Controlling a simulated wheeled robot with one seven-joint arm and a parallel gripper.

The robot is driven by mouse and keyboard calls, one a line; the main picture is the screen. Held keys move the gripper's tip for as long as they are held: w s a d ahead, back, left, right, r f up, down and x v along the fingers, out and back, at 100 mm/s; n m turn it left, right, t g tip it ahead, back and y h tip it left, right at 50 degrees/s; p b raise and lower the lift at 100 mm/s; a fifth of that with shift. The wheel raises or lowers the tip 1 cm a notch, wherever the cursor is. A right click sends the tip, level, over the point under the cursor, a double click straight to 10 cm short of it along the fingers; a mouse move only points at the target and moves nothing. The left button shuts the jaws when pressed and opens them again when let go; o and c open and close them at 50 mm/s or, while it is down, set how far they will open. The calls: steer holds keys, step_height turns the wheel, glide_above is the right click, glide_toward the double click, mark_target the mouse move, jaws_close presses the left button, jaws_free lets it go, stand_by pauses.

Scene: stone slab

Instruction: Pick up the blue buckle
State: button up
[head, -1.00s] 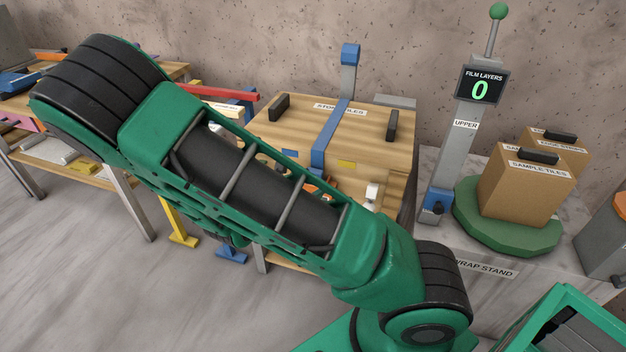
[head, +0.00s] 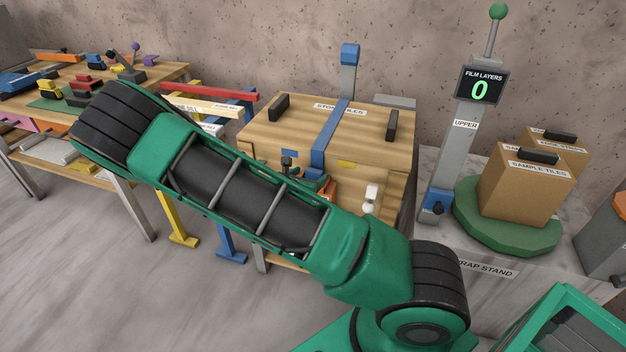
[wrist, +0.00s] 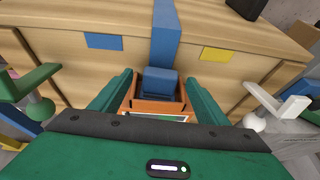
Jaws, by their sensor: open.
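The blue buckle (wrist: 160,82) is a small blue block at the lower front of the wooden crate (wrist: 62,45), below the blue strap (wrist: 165,35). An orange bracket-like part (wrist: 155,106) lies just under the buckle. My gripper (wrist: 160,88) is open, with one green finger on each side of the buckle and the orange part. I cannot tell whether the fingers touch either one.
To the right stand the film post (head: 462,130) and a green turntable (head: 470,225) with boxes. A bench with coloured parts (head: 60,85) is at the left; yellow and blue stands are near the crate.

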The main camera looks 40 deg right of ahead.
steer(key=x, duration=0.2)
steer(key=shift+w+d, duration=0.2)
steer(key=shift+d, duration=0.05)
steer(key=shift+c, duration=0.4)
steer(key=c, duration=1.1)
steer(key=shift+r, duration=0.15)
